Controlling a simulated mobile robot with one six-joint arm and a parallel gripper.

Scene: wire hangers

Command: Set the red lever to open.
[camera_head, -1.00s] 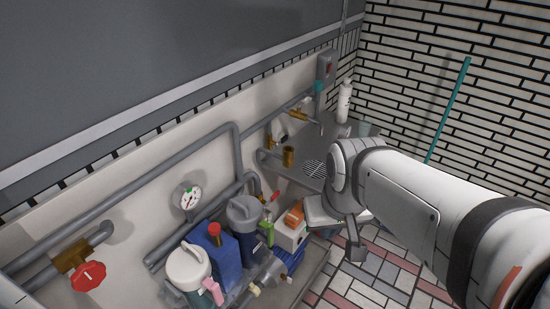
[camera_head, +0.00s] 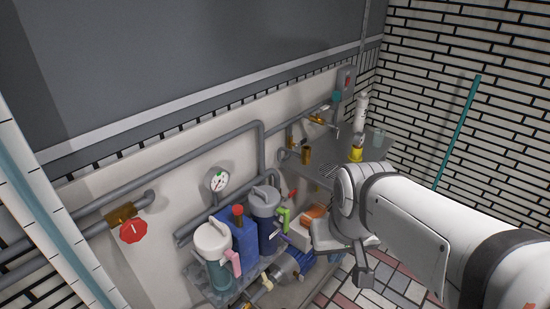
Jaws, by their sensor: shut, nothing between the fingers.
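A small red lever (camera_head: 292,195) shows by the pipe just above the green spray handle, left of my arm. It is small, and I cannot tell its exact setting. My white arm enters from the lower right, and its wrist is to the right of the lever. My gripper (camera_head: 364,277) hangs below the wrist, apart from the lever, with its dark end over the tiled floor. It is shut and empty. Its fingertips are small and hard to make out.
A red valve wheel (camera_head: 133,231) is on the left pipe. A white-lidded jug (camera_head: 212,240), a blue canister (camera_head: 240,243) and a dark jug (camera_head: 264,212) crowd below the gauge (camera_head: 220,181). A metal counter (camera_head: 382,148) stands behind my arm. A teal pole (camera_head: 458,130) leans at right.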

